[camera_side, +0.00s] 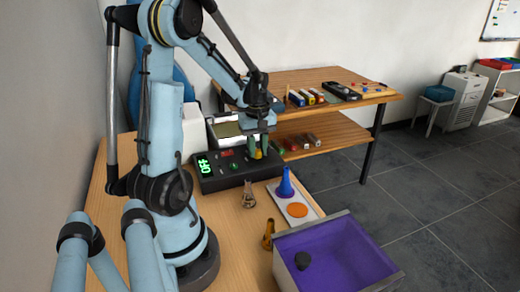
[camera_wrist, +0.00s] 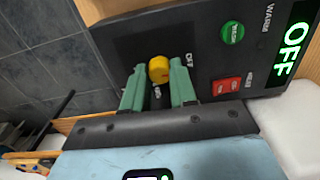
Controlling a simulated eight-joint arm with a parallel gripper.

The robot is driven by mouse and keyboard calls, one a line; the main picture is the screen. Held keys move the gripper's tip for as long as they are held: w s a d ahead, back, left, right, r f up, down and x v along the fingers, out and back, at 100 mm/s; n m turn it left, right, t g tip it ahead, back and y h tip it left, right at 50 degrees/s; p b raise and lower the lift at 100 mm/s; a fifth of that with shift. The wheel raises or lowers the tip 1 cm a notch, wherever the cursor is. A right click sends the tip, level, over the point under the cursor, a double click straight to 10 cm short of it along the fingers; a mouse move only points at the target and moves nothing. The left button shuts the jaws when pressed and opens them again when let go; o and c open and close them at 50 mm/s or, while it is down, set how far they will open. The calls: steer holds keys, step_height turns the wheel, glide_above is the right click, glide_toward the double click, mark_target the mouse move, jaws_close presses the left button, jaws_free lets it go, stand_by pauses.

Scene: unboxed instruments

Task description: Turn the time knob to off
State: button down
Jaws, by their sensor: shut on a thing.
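The black instrument panel (camera_wrist: 210,55) carries a yellow knob (camera_wrist: 158,69), with small white labels beside it, one reading OFF. The green-lit display (camera_wrist: 292,50) reads OFF in the wrist view. My gripper (camera_wrist: 156,82) has its two green fingers on either side of the yellow knob, shut on it. In the side view my gripper (camera_side: 258,146) reaches down to the right end of the instrument (camera_side: 212,183), and the knob is mostly hidden by the fingers. A green button (camera_wrist: 232,33) marked with white text and a red switch (camera_wrist: 226,86) sit on the same panel.
A glass flask (camera_side: 248,195), a blue cone-shaped bottle (camera_side: 286,184), a white plate with an orange disc (camera_side: 297,210) and a brass piece (camera_side: 268,235) stand in front of the instrument. A purple-lined bin (camera_side: 350,255) is at the front right. A wooden shelf table (camera_side: 300,80) stands behind.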

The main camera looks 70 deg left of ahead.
mark_target(258, 151)
steer(key=shift+n, duration=0.3)
steer(key=c, duration=0.9)
jaws_free()
step_height(258, 151, up, 12)
steer(key=shift+d, duration=0.1)
steer(key=w+d+f+m+t, duration=0.1)
steer(key=d+m+t, duration=0.2)
steer(key=d+m, duration=0.6)
steer(key=w+d+f+m+t, duration=0.2)
steer(key=d+m+t, duration=0.2)
steer(key=d+m, duration=0.5)
steer(key=d, duration=0.6)
steer(key=shift+d, duration=0.4)
